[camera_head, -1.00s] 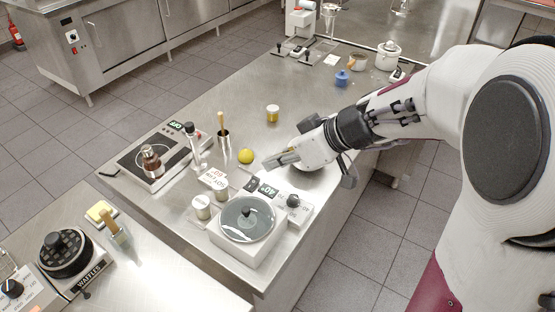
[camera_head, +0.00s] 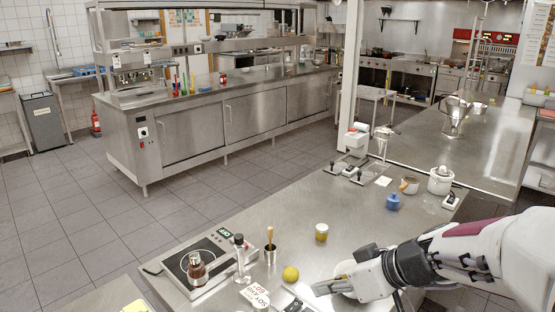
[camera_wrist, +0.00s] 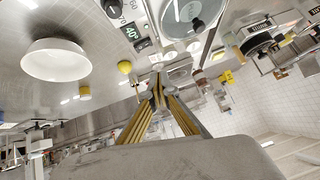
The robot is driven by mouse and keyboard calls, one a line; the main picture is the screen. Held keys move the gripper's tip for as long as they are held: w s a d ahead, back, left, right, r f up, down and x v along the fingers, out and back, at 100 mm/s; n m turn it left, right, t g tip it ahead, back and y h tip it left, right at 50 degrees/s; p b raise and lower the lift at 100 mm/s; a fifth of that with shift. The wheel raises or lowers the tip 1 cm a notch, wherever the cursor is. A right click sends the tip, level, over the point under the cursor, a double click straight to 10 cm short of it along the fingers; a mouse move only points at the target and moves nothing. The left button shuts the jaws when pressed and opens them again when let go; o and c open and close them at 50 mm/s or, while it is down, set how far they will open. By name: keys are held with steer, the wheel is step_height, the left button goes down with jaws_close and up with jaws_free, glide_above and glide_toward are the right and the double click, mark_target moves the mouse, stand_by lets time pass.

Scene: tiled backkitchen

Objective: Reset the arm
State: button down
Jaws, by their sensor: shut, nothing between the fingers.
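My gripper (camera_head: 320,289) is shut and empty, held low over the steel worktop (camera_head: 230,262) at the lower right of the head view. Its fingertips point left, just right of a yellow lemon (camera_head: 290,273). In the wrist view the closed fingers (camera_wrist: 158,84) meet at the middle with nothing between them. A white bowl (camera_wrist: 55,62) shows at left in the wrist view; in the head view my gripper mostly hides it.
A cup with a wooden handle (camera_head: 271,257), a yellow jar (camera_head: 322,232), a blue jar (camera_head: 393,202) and a white pot (camera_head: 440,181) stand around.

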steer(key=s+d+f+m+g+h, duration=0.2)
steer(key=s+f+m+g, duration=0.1)
steer(key=s+m, duration=0.5)
steer(key=s+d+r+t+h, duration=0.1)
steer(key=s+d+r+h, duration=0.1)
steer(key=s, duration=0.5)
steer(key=s+d+r+t+h, duration=0.2)
steer(key=s+r+h, duration=0.1)
steer(key=s, duration=0.4)
steer(key=shift+r, duration=0.9)
steer(key=c, duration=2.8)
jaws_free()
steer(key=shift+s, duration=0.1)
